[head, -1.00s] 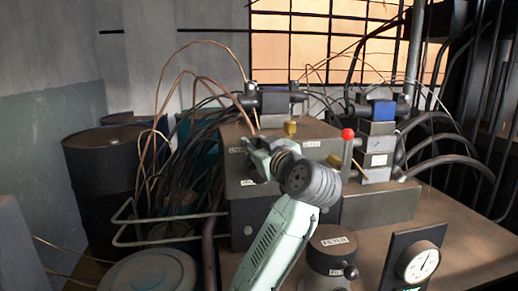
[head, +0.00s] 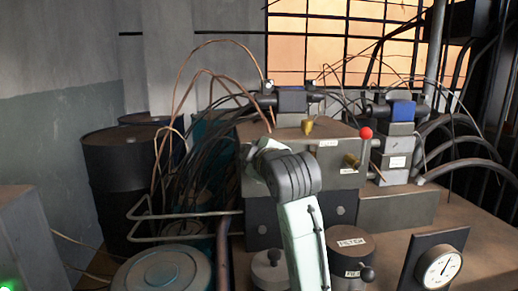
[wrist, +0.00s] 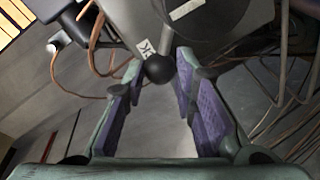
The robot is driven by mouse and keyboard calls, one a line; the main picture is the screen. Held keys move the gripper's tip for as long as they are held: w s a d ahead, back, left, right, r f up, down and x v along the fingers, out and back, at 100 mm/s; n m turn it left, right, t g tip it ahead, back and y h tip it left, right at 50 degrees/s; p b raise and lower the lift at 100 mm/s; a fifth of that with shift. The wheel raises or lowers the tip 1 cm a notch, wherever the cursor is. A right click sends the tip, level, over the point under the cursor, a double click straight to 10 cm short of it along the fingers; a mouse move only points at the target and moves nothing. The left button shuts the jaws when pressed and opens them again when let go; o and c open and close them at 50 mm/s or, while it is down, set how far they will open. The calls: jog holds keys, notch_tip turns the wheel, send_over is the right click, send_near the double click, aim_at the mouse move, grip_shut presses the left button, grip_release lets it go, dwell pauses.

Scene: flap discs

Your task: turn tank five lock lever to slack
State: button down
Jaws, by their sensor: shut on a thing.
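In the wrist view a black ball knob (wrist: 158,68) sits between the tips of my gripper (wrist: 160,78). The purple-padded fingers are shut on it. In the head view the forward part of my arm reaches the grey tank block (head: 285,131); my fingers and the black knob are hidden there behind the arm.
A red ball knob (head: 366,132) stands on a lever right of the arm. Brass knobs and hoses crowd the block. A filter canister (head: 349,260) and a gauge (head: 438,267) stand in front. A bent pipe rail (head: 175,238) and dark drum (head: 120,165) are left.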

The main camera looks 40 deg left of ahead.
jog(key=shift+s+a+f+n, duration=0.3)
jog(key=shift+f+n, duration=0.25)
jog(key=shift+n, duration=0.35)
jog(key=shift+s, duration=0.1)
jog(key=c, duration=1.3)
grip_release()
jog(key=v, duration=1.2)
jog(key=shift+s+a+r, duration=0.1)
jog(key=shift+s, duration=0.05)
